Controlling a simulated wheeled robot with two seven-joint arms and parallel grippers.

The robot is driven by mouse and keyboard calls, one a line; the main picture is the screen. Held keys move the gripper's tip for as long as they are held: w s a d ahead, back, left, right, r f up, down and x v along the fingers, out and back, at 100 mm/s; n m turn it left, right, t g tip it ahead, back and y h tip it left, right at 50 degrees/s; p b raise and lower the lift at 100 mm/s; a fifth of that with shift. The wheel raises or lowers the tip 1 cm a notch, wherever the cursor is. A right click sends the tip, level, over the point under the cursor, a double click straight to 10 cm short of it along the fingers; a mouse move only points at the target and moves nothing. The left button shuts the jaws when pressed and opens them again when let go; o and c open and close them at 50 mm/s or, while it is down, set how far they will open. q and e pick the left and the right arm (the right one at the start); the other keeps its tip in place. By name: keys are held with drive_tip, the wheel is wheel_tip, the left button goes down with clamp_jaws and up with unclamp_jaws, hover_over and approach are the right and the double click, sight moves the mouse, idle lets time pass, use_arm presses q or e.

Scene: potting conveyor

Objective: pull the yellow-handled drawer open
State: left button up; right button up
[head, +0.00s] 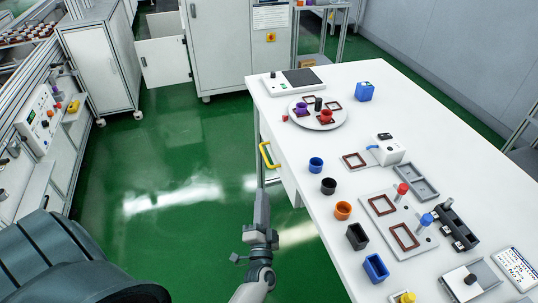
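The yellow handle (265,156) is a bent bar on the left side of the white table, just below the tabletop edge. The white drawer front (287,180) behind it looks close against the table side, and I see no gap of an open drawer. My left gripper (262,196) is below the handle in the picture, pointing up towards it over the green floor. It looks apart from the handle. Its fingers are seen nearly edge-on, so their opening cannot be judged. My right gripper is not in view.
The white tabletop (345,110) carries blue, black and orange cups, a round plate (322,122), a grey two-frame plate (385,205) and a grey tray (418,183). The green floor (170,170) left of the table is clear. White cabinets (220,45) stand at the back.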

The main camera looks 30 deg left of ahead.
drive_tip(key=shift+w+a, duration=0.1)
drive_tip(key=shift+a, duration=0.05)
use_arm(q)
drive_tip(key=shift+w, duration=0.1)
drive_tip(key=p, duration=0.1)
approach(264, 153)
drive_tip(key=w, duration=0.1)
drive_tip(key=x, duration=0.8)
drive_tip(key=shift+a+f, duration=0.15)
drive_tip(key=shift+f, duration=0.05)
drive_tip(key=shift+w+a+r, duration=0.1)
drive_tip(key=shift+w+a, duration=0.15)
drive_tip(key=shift+w, duration=0.05)
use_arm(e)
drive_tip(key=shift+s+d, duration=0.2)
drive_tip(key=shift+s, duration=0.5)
use_arm(q)
drive_tip(key=shift+c, duration=0.3)
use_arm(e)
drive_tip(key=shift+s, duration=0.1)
